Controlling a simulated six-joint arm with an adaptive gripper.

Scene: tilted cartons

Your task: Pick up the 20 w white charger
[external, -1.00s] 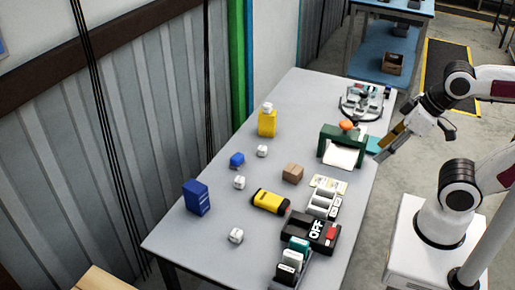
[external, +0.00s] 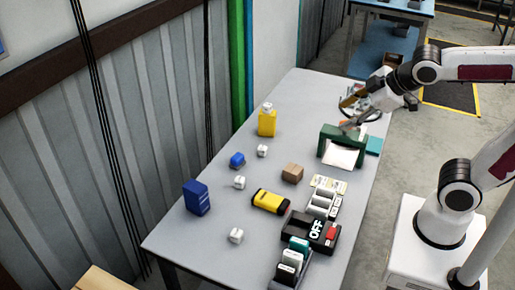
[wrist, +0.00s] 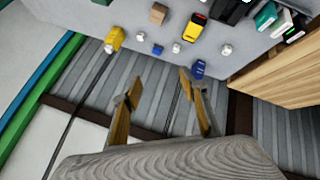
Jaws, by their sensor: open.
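Several small white charger-like blocks are on the grey table: one near the front (external: 236,235), one in the middle (external: 239,182), and one farther back (external: 262,151). Another small white piece (external: 268,107) is on top of a yellow container (external: 267,124). Their markings are too small to read, so I cannot tell which is 20 W. In the wrist view, white blocks show at the top (wrist: 140,37), (wrist: 176,47), (wrist: 226,50). My gripper (wrist: 158,88) is open and empty, above the table's right rear part near the green holder, apart from the white blocks.
A green holder (external: 328,145) with white paper is under my gripper. A small blue block (external: 237,160), dark blue box (external: 197,198), brown box (external: 292,173), yellow-black tool (external: 270,201) and black OFF box (external: 311,231) stand around. The table's left rear is clear.

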